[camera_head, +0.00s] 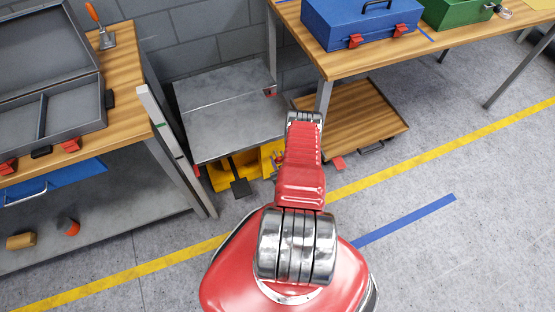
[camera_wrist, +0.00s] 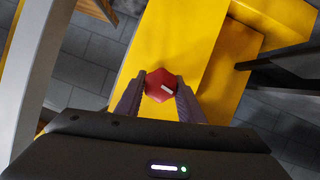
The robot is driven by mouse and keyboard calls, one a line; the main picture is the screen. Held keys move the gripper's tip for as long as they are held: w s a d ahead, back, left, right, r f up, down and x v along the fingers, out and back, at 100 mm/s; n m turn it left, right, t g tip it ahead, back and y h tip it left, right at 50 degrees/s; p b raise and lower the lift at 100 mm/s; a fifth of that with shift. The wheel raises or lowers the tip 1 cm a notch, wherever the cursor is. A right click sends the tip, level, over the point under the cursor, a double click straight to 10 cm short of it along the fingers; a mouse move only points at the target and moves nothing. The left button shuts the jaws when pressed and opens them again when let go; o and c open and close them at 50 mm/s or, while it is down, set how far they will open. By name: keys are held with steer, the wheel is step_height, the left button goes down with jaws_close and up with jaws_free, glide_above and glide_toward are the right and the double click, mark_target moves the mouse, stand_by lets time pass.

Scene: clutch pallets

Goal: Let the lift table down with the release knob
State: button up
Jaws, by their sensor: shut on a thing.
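The release knob (camera_wrist: 160,85) is a red faceted knob with a white mark, in front of the yellow lift table base (camera_wrist: 178,40) in the wrist view. My gripper (camera_wrist: 161,90) has one finger on each side of the knob and is shut on it. In the head view the lift table (camera_head: 228,108) has a grey metal top and a yellow base (camera_head: 233,178) below it. The top stands above the floor, lower than the workbenches. In the head view my own red arm hides my gripper, and I cannot make out its grip there.
A workbench (camera_head: 128,100) with an open grey case (camera_head: 75,118) stands at left. Another workbench (camera_head: 345,62) with a blue toolbox (camera_head: 355,22) stands behind at right. A wooden-topped platform (camera_head: 365,110) sits low beneath it. A black pedal (camera_head: 241,187) juts out at the front of the lift table.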

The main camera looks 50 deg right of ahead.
steer(key=shift+w+a, duration=0.1)
steer(key=shift+a, duration=0.15)
steer(key=o, duration=0.8)
steer(key=shift+o, duration=1.3)
steer(key=shift+d, duration=0.1)
steer(key=v, duration=1.3)
steer(key=shift+s+a, duration=0.3)
